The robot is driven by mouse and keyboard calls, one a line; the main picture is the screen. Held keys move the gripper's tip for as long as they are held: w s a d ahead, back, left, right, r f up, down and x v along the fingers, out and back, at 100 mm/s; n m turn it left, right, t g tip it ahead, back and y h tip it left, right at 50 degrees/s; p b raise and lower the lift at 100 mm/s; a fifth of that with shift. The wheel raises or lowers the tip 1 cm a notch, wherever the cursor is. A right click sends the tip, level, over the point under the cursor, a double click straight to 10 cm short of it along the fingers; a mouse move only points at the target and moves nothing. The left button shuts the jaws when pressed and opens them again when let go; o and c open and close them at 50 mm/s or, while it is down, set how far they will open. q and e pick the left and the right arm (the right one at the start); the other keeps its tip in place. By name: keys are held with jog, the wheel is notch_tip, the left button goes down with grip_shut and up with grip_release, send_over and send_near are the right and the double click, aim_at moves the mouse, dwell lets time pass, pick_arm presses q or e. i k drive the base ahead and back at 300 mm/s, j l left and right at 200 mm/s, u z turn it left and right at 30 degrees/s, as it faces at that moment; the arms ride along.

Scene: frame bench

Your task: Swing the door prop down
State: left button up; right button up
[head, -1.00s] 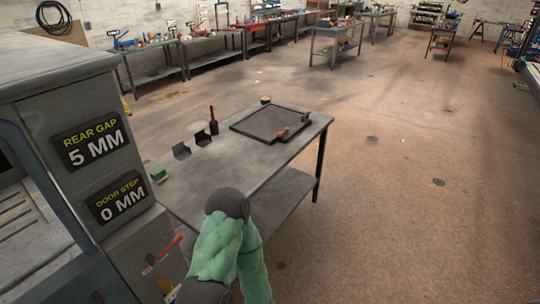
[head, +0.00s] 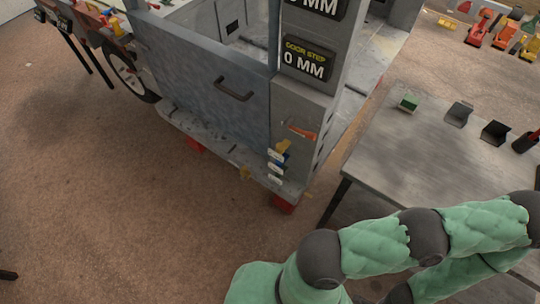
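A blue-grey door panel (head: 190,75) with a dark handle (head: 234,91) sits upright in the frame, left of a grey post (head: 302,105). An orange-red lever-like piece (head: 301,133) lies nearly level on the post's lower part. A yellow piece (head: 283,146) and small white and blue pieces (head: 276,165) are just below it. I cannot tell which of these, if any, is the door prop. A green-covered arm of mine crosses the lower right. Its gripper is outside the picture, and my other gripper does not show.
A "DOOR STEP 0 MM" sign (head: 306,58) is on the post. A red block (head: 283,204) is under the frame's corner. A grey table (head: 405,150) at right carries a green block (head: 409,102) and dark brackets (head: 494,132).

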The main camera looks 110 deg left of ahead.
aim_at(245, 171)
jog(key=u, duration=2.65)
jog(key=i+u, duration=0.1)
jog(key=u, duration=0.4)
jog(key=j+u, duration=0.1)
jog(key=u, duration=0.35)
jog(key=i+u, duration=0.1)
jog(key=u, duration=0.4)
jog(key=i+u, duration=0.1)
jog(key=i, duration=0.65)
